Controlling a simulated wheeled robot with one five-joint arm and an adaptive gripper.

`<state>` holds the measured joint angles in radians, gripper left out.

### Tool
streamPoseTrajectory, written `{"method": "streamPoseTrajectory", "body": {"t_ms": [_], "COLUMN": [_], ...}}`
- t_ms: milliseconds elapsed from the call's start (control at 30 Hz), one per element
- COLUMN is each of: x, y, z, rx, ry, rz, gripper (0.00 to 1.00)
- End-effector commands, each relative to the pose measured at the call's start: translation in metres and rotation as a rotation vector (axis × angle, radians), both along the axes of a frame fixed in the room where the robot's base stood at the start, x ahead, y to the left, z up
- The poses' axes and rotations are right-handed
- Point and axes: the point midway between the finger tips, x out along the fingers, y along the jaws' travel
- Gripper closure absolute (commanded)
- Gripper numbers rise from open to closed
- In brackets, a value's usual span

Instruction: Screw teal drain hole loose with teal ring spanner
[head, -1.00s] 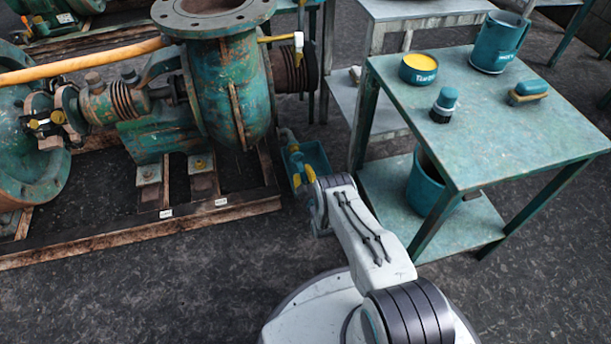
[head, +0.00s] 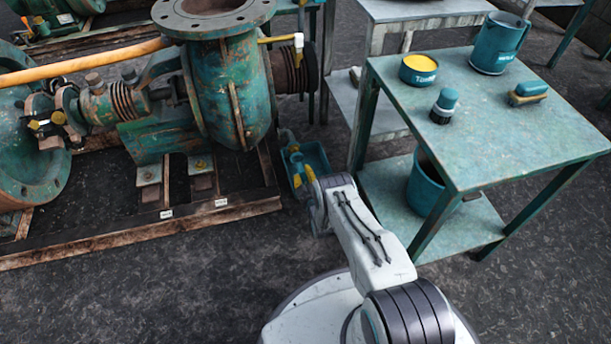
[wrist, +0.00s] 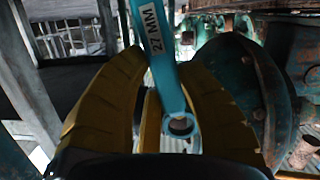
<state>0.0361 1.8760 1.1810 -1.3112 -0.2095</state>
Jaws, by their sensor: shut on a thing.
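My gripper (wrist: 163,85) has yellow fingers, shut on the teal ring spanner (wrist: 158,40) in the wrist view. The spanner's shank is marked "27 MM" and runs up out of the picture; a ring end (wrist: 181,125) shows low between the fingers. In the head view my gripper (head: 302,177) is small and partly hidden by my wrist, close to the right side of the teal, rusty pump (head: 228,85). I cannot make out the teal drain hole in either view, nor whether the spanner touches it.
A teal tray (head: 316,158) lies right by my gripper, beside the pump's wooden skid (head: 240,205). A teal table (head: 500,130) on the right bears a yellow-topped tin (head: 418,76), a jug (head: 498,45), a capped bottle (head: 444,106) and a brush (head: 527,93). A bucket (head: 425,185) stands below.

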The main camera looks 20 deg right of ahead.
Motion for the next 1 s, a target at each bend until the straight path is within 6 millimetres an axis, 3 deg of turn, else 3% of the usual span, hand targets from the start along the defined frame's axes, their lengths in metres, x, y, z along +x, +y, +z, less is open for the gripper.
{"method": "streamPoseTrajectory", "body": {"t_ms": [467,1000], "x": [0.001,0.017], "y": [0.0,0.0], "z": [0.002,0.001], "rx": [0.0,0.0], "ry": [-0.002,-0.003], "rz": [0.0,0.002], "gripper": [1.0,1.0]}}
